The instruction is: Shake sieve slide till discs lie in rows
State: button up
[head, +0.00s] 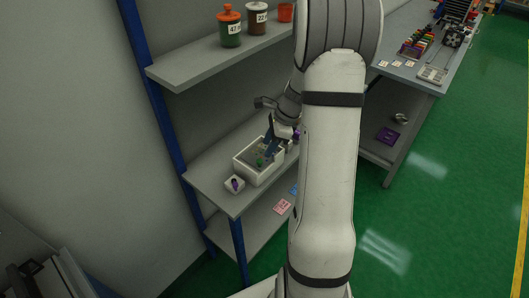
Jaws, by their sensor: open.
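A pale box-like tray (243,172) stands on the middle shelf of the rack, and I take it to be the sieve. Small dark and greenish bits show inside it, too small to tell whether they are discs or lie in rows. My gripper (270,150) is over the tray's back right part, with its dark fingers pointing down. It is open. I cannot tell whether the fingers touch the tray. My white arm hides the area right of the tray.
A small white block with a purple top (235,184) sits by the shelf's front edge. Labelled jars (230,28) stand on the shelf above. A pink card (282,206) lies on the lower shelf. A cluttered workbench (412,77) stands at right, with open green floor (450,200) before it.

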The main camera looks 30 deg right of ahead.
jog(key=shift+v, duration=0.85)
